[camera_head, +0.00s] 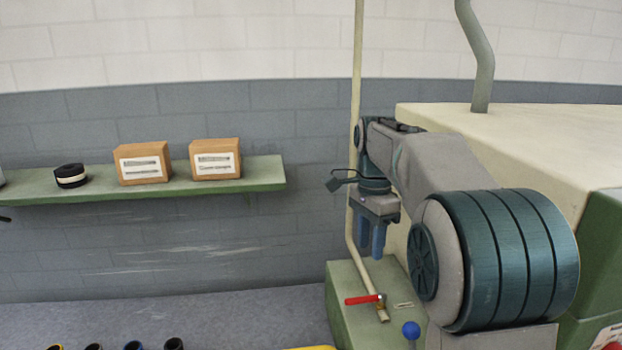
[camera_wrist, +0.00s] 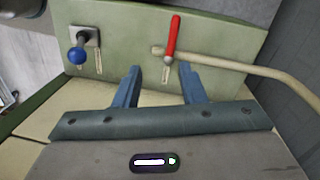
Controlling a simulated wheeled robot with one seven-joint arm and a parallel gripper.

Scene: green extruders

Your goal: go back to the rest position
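My gripper (camera_head: 372,245) hangs with its blue fingers pointing down, above the low green machine panel (camera_head: 345,280) in the head view. In the wrist view, the two fingers of my gripper (camera_wrist: 160,85) stand well apart with nothing between them, so it is open and empty. A red-handled valve (camera_head: 363,299) on a cream pipe lies below the gripper. The red handle (camera_wrist: 173,38) also shows beyond the fingers in the wrist view. A blue ball-topped lever (camera_head: 411,330) stands to the right of the valve; it also shows in the wrist view (camera_wrist: 77,56).
A green wall shelf (camera_head: 265,174) at the left holds two labelled boxes (camera_head: 143,164) (camera_head: 215,160) and a dark roll (camera_head: 70,176). The cream and green machine (camera_head: 540,130) fills the right. A vertical cream pipe (camera_head: 357,50) runs close beside my gripper. Open space lies between shelf and arm.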

